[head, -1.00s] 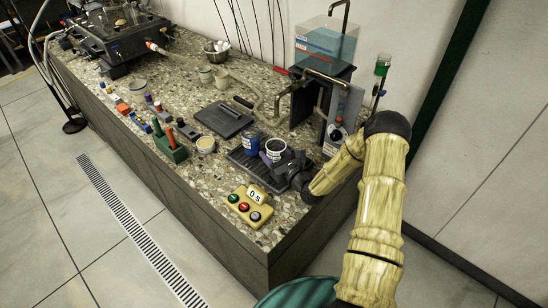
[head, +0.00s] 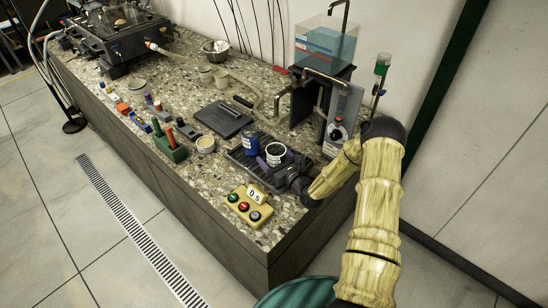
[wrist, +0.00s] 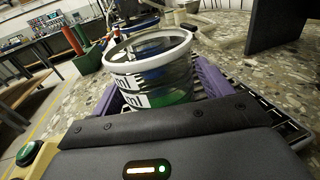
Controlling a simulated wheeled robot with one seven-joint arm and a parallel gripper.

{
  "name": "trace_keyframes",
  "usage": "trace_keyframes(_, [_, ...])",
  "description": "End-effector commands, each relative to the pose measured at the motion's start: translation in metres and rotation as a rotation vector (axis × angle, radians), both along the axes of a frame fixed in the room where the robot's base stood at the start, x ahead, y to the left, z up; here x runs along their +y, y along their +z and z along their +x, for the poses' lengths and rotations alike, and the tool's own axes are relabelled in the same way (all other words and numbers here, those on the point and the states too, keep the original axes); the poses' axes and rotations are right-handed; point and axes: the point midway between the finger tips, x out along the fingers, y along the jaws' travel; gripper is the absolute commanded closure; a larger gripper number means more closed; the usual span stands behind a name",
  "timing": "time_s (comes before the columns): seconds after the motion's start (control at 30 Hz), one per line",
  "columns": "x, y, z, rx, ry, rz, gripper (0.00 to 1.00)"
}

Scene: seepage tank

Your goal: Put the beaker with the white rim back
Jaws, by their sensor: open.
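The beaker with the white rim (head: 275,158) stands upright on the dark ribbed tray (head: 236,155) near the bench's right end. In the wrist view the clear beaker (wrist: 150,80) has white markings, and green shows low in it. My gripper (head: 273,163) is low around it from the front right. In the wrist view its purple fingers (wrist: 158,85) are apart, one on each side of the beaker. The beaker's base is hidden behind the gripper body. A blue container (head: 251,144) stands just left of the beaker on the tray.
A yellow button box (head: 250,205) with a "0 s" display is in front. A flat dark plate (head: 223,120) lies behind left, and a small cup (head: 205,145) stands left. The water tank (head: 325,45) and its dark upright panels are behind right. A green rack (head: 170,147) is further left.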

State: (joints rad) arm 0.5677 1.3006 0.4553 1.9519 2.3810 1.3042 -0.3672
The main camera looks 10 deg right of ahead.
Motion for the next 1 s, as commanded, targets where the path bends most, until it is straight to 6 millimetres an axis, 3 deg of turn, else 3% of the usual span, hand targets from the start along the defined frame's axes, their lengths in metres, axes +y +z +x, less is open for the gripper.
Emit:
trace_keyframes(0.27, [-0.010, 0.002, -0.022, 0.002, -0.001, 0.000, 0.21])
trace_keyframes(0.7, [-0.041, 0.003, -0.098, 0.002, -0.002, 0.000, 0.21])
trace_keyframes(1.0, [-0.046, 0.003, -0.112, 0.000, 0.000, 0.000, 0.21])
